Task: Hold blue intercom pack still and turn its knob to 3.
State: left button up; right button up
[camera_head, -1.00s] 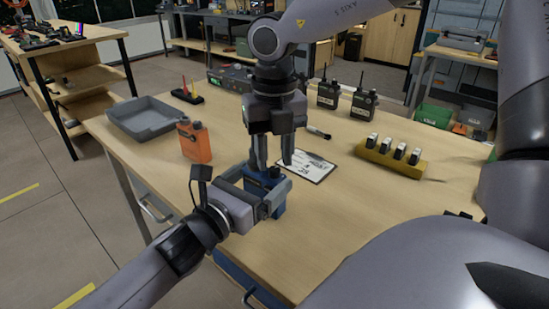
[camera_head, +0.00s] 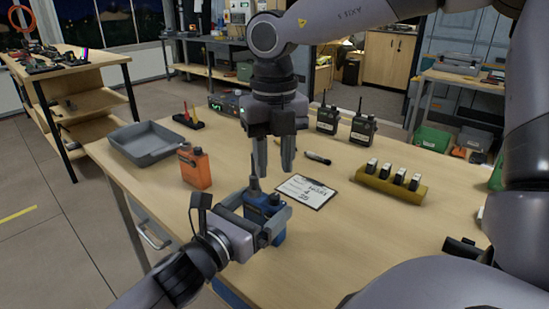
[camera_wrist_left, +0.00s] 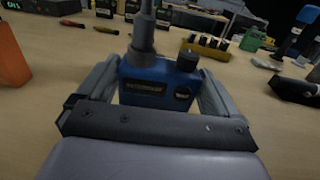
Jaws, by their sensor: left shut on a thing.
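The blue intercom pack (camera_head: 278,238) stands on the workbench near its front edge. My left gripper (camera_head: 264,218) is shut on its sides. In the left wrist view the pack (camera_wrist_left: 150,88) sits between both fingers, with a dark antenna (camera_wrist_left: 143,35) and a black knob (camera_wrist_left: 187,61) on top. The knob's setting is too small to read. My right gripper (camera_head: 276,158) points down above and a little behind the pack. Its fingers are apart with nothing between them, and it does not touch the pack.
An orange pack (camera_head: 196,168) and a grey tray (camera_head: 146,146) are to the left. A clipboard (camera_head: 304,192) lies just behind the blue pack. Two black radios (camera_head: 362,130) and a yellow holder (camera_head: 388,188) with several items stand to the right.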

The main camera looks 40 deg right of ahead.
aim_at(274, 195)
jog(key=n, duration=0.2)
jog(key=shift+a+f+n, duration=0.1)
jog(key=shift+n, duration=0.2)
jog(key=n, duration=0.2)
jog(key=shift+n, duration=0.4)
jog(key=shift+f, duration=2.9)
jog(key=shift+n, duration=1.5)
jog(key=c, duration=0.6)
